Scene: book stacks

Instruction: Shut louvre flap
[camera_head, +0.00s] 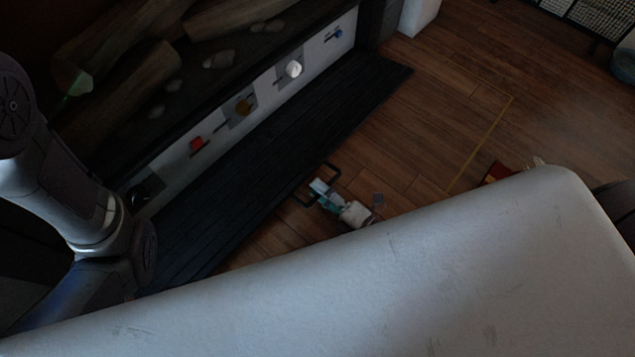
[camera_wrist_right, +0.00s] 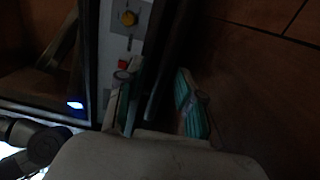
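The louvre flap (camera_head: 275,160) is a long black slatted panel. It lies folded down and open below the fireplace control strip in the head view. A black looped handle (camera_head: 331,169) sticks out from its outer edge. My right gripper (camera_head: 324,194), with teal finger pads, is at the handle, and its fingertips overlap it in this view. In the right wrist view, my right gripper (camera_wrist_right: 157,103) has its fingers apart with a dark bar between them. Whether they touch the bar is unclear. My left gripper is not visible; only my left arm shows at the left edge.
A light control strip (camera_head: 268,85) with red, yellow, white and blue knobs runs above the flap. Logs (camera_head: 110,80) and pale stones lie in the fireplace behind. Wooden floor (camera_head: 450,110) to the right is mostly clear. My large pale arm link hides the lower foreground.

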